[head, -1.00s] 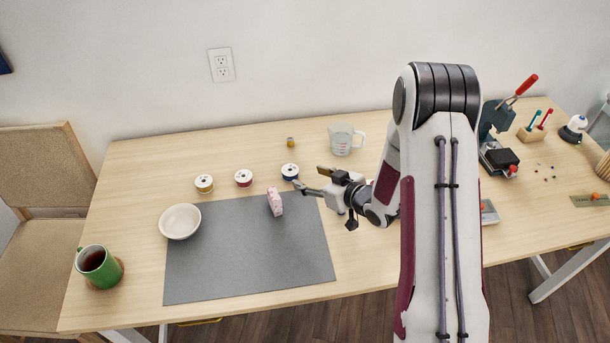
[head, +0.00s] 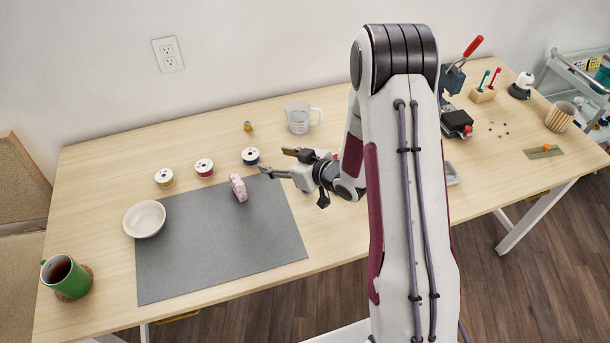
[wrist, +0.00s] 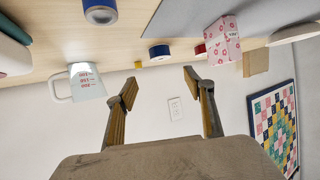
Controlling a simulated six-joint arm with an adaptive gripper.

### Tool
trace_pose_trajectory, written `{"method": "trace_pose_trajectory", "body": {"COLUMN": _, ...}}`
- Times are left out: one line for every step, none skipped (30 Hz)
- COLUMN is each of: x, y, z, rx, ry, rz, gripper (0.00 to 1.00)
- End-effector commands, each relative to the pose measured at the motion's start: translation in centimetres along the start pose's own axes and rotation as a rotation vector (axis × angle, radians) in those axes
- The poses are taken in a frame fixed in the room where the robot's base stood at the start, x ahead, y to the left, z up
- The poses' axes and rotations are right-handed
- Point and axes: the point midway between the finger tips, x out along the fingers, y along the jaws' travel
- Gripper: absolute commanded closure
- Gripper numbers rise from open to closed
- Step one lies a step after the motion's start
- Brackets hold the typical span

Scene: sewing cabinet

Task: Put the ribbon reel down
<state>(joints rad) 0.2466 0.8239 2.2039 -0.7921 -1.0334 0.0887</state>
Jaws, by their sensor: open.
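Three ribbon reels stand in a row on the table behind the grey mat: a yellow one (head: 165,178), a red one (head: 204,168) and a dark blue one (head: 250,156). My gripper (head: 274,162) is open and empty, just right of the blue reel and apart from it. In the wrist view, which is upside down, nothing lies between the spread fingers (wrist: 160,76). The blue reel (wrist: 159,53) and part of the red reel (wrist: 200,49) show beyond them.
A pink patterned box (head: 238,187) stands at the mat's (head: 215,240) back edge. A white bowl (head: 144,219) and green mug (head: 64,275) are left, a measuring jug (head: 298,118) behind. A blue-rimmed roll (wrist: 100,12) shows in the wrist view. The mat's middle is clear.

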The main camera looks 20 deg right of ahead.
Motion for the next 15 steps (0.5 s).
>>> {"method": "trace_pose_trajectory", "body": {"x": -0.1, "y": 0.1, "z": -0.2, "rx": -0.004, "ry": -0.004, "rz": 0.005, "gripper": 0.47}}
{"method": "trace_pose_trajectory", "body": {"x": -0.2, "y": 0.2, "z": -0.4, "rx": -0.007, "ry": -0.007, "rz": 0.008, "gripper": 0.47}}
{"method": "trace_pose_trajectory", "body": {"x": -0.3, "y": 0.3, "z": -0.7, "rx": -0.011, "ry": -0.011, "rz": 0.015, "gripper": 0.47}}
{"method": "trace_pose_trajectory", "body": {"x": -0.4, "y": 0.5, "z": -0.9, "rx": -0.014, "ry": -0.017, "rz": 0.022, "gripper": 0.47}}
{"method": "trace_pose_trajectory", "body": {"x": -0.6, "y": 0.6, "z": -1.1, "rx": -0.017, "ry": -0.023, "rz": 0.029, "gripper": 0.47}}
{"method": "trace_pose_trajectory", "body": {"x": -0.8, "y": 0.8, "z": -1.5, "rx": -0.023, "ry": -0.031, "rz": 0.039, "gripper": 0.47}}
{"method": "trace_pose_trajectory", "body": {"x": -1.0, "y": 1.0, "z": -1.8, "rx": -0.027, "ry": -0.038, "rz": 0.047, "gripper": 0.47}}
{"method": "trace_pose_trajectory", "body": {"x": -1.2, "y": 1.2, "z": -2.1, "rx": -0.031, "ry": -0.047, "rz": 0.057, "gripper": 0.47}}
{"method": "trace_pose_trajectory", "body": {"x": -1.5, "y": 1.5, "z": -2.6, "rx": -0.036, "ry": -0.057, "rz": 0.071, "gripper": 0.47}}
{"method": "trace_pose_trajectory", "body": {"x": -1.8, "y": 1.7, "z": -3.0, "rx": -0.041, "ry": -0.066, "rz": 0.082, "gripper": 0.47}}
{"method": "trace_pose_trajectory", "body": {"x": -2.1, "y": 1.9, "z": -3.3, "rx": -0.045, "ry": -0.076, "rz": 0.093, "gripper": 0.47}}
{"method": "trace_pose_trajectory", "body": {"x": -2.5, "y": 2.2, "z": -3.9, "rx": -0.050, "ry": -0.088, "rz": 0.109, "gripper": 0.47}}
{"method": "trace_pose_trajectory", "body": {"x": -2.8, "y": 2.3, "z": -4.3, "rx": -0.053, "ry": -0.097, "rz": 0.121, "gripper": 0.47}}
{"method": "trace_pose_trajectory", "body": {"x": -3.2, "y": 2.5, "z": -4.6, "rx": -0.056, "ry": -0.107, "rz": 0.132, "gripper": 0.47}}
{"method": "trace_pose_trajectory", "body": {"x": -3.6, "y": 2.7, "z": -5.1, "rx": -0.059, "ry": -0.120, "rz": 0.147, "gripper": 0.47}}
